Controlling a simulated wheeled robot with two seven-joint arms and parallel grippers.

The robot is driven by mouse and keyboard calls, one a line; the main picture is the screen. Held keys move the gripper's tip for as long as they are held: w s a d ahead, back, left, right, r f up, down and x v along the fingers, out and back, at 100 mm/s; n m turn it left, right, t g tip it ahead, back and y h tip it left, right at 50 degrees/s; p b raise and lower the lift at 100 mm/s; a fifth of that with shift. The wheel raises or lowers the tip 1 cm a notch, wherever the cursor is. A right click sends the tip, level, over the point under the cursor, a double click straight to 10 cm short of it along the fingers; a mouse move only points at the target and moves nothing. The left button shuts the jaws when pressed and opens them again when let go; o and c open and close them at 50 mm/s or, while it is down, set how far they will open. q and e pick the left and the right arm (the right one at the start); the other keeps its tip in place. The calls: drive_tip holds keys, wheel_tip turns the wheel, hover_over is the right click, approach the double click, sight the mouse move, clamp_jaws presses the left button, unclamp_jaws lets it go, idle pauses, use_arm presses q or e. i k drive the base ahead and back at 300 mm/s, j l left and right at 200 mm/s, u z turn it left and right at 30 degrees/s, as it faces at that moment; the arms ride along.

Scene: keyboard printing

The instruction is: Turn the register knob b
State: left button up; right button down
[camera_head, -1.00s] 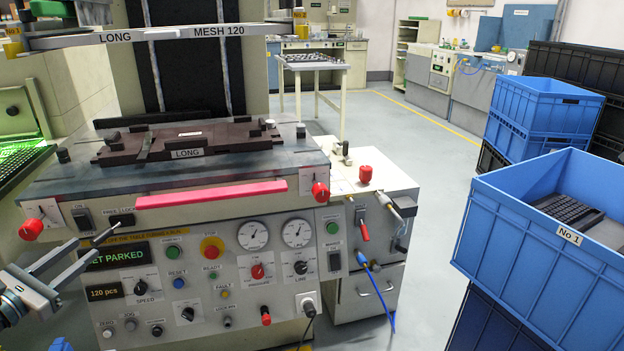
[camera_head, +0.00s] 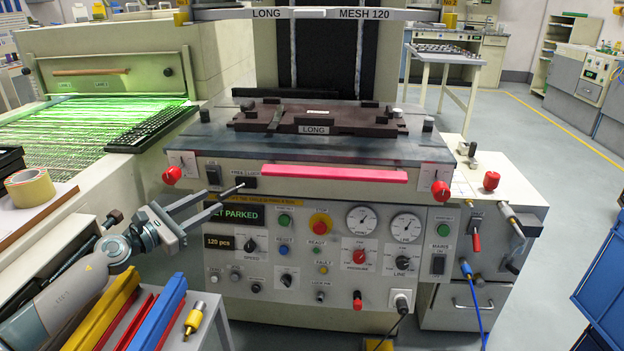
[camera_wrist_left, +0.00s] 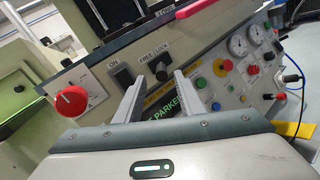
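Two red knobs sit at the ends of the machine table's front edge: a left red knob (camera_head: 171,175) and a right red knob (camera_head: 441,189), each by a white scale plate. I cannot read which is b. The left one also shows large in the left wrist view (camera_wrist_left: 71,101). My left gripper (camera_head: 232,197) is open and empty, its fingers apart in front of the panel, near the FREE/LOCK switch (camera_head: 240,183) and right of the left knob. In the left wrist view the fingers (camera_wrist_left: 159,77) frame that switch (camera_wrist_left: 156,69). My right gripper is not in view.
A pink bar (camera_head: 335,174) runs along the front edge between the knobs. The panel below carries buttons, dials and gauges. A side stand with yellow, red and blue bars (camera_head: 157,312) and a tape roll (camera_head: 30,187) lie near my left arm. Blue crates (camera_head: 603,285) stand right.

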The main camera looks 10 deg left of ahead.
sight(441, 192)
drive_tip(key=k+l, duration=0.2)
drive_tip(key=l, duration=0.15)
drive_tip(key=k+l, duration=0.25)
drive_tip(key=l, duration=0.15)
drive_tip(key=k+l, duration=0.2)
drive_tip(key=l, duration=0.15)
